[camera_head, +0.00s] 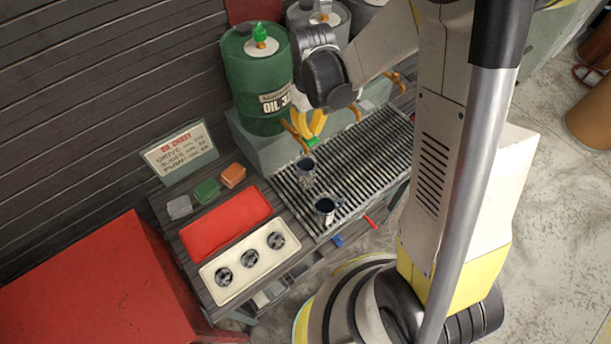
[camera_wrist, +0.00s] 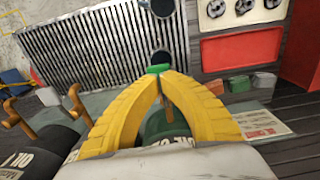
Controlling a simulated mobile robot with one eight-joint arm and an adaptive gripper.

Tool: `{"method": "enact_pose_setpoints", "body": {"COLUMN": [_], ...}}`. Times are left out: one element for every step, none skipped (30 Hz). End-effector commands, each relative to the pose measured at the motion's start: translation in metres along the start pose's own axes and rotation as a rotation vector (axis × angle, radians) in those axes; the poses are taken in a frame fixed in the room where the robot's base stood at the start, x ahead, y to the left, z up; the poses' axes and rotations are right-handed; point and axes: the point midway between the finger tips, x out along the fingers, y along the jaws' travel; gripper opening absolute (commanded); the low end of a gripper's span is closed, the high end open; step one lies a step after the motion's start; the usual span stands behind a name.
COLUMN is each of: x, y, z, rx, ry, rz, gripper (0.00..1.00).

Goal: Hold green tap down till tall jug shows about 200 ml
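My gripper (camera_wrist: 160,77) has its two yellow fingers together at the tips. In the head view, my gripper (camera_head: 310,138) points down in front of the green oil drum (camera_head: 262,90). The green tap handle (camera_wrist: 157,69) shows right at the fingertips, apparently touching them; it also shows in the head view (camera_head: 311,144). I cannot tell whether it is pinched or only pressed. A jug (camera_head: 305,182) stands on the grating just below the tap, apparently the tall one. Its level and marks are too small to read. The drum is mostly hidden behind the fingers in the wrist view.
A second jug (camera_head: 325,208) with dark contents stands nearer on the slatted grating (camera_head: 365,150). Brown taps (camera_wrist: 76,103) sit beside the green one.

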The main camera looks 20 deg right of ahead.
Motion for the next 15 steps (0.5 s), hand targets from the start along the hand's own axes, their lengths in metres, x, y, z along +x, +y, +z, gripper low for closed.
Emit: {"method": "enact_pose_setpoints", "body": {"x": [0.003,0.004,0.005,0.006,0.007,0.008,0.009,0.010,0.011,0.012,0.013,0.014,0.015,0.016,0.017], "y": [0.000,0.000,0.000,0.000,0.000,0.000,0.000,0.000,0.000,0.000,0.000,0.000,0.000,0.000,0.000], "z": [0.000,0.000,0.000,0.000,0.000,0.000,0.000,0.000,0.000,0.000,0.000,0.000,0.000,0.000,0.000], "rx": [0.000,0.000,0.000,0.000,0.000,0.000,0.000,0.000,0.000,0.000,0.000,0.000,0.000,0.000,0.000], "ry": [0.000,0.000,0.000,0.000,0.000,0.000,0.000,0.000,0.000,0.000,0.000,0.000,0.000,0.000,0.000], "rz": [0.000,0.000,0.000,0.000,0.000,0.000,0.000,0.000,0.000,0.000,0.000,0.000,0.000,0.000,0.000], "gripper": [0.00,0.00,0.00,0.00,0.00,0.00,0.00,0.00,0.00,0.00,0.00,0.00,0.00,0.00,0.00]}}
